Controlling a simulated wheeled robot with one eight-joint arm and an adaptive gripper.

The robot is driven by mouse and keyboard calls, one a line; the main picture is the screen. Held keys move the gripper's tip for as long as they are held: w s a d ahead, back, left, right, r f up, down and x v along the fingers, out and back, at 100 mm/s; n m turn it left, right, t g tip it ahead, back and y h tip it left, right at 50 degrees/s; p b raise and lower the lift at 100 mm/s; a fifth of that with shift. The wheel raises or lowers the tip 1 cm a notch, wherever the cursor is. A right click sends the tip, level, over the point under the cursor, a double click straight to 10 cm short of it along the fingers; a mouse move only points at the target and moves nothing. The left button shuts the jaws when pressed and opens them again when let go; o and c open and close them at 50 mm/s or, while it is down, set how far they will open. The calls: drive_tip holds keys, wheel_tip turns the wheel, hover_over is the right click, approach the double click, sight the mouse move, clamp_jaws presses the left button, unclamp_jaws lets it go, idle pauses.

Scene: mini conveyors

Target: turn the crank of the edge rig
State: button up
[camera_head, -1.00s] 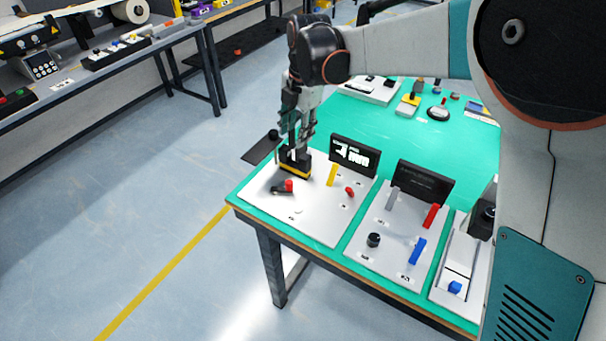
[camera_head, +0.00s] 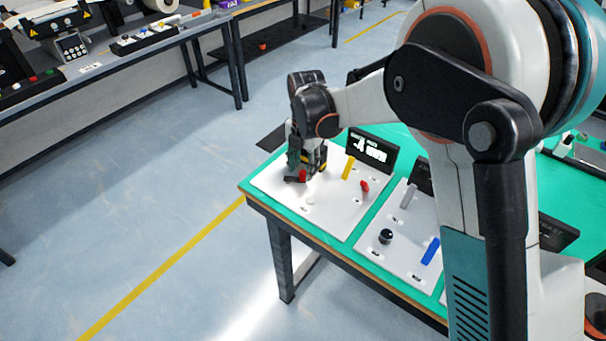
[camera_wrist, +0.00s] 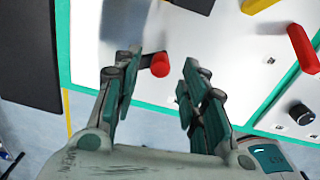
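The edge rig is a white panel (camera_head: 325,214) at the left corner of the green table. Its crank has a red knob (camera_head: 302,176) on a dark arm (camera_head: 290,180). My gripper (camera_head: 305,168) is low over the panel, right at the crank, and partly hides it. In the wrist view, my gripper (camera_wrist: 160,66) is open, its fingers on either side of the red knob (camera_wrist: 160,65). The knob is nearer the left finger; I cannot tell whether they touch. A yellow lever (camera_head: 348,167) and small red lever (camera_head: 364,186) stand on the same panel.
A display (camera_head: 374,150) stands behind the panel. To the right is a second white panel (camera_head: 405,250) with a grey lever (camera_head: 409,195), black knob (camera_head: 386,236) and blue lever (camera_head: 430,251). Open floor (camera_head: 130,220) lies left of the table.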

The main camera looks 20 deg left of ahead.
drive_tip(key=shift+f, duration=1.1)
clamp_jaws()
drive_tip(key=shift+s+m, duration=0.1)
drive_tip(key=shift+m, duration=0.2)
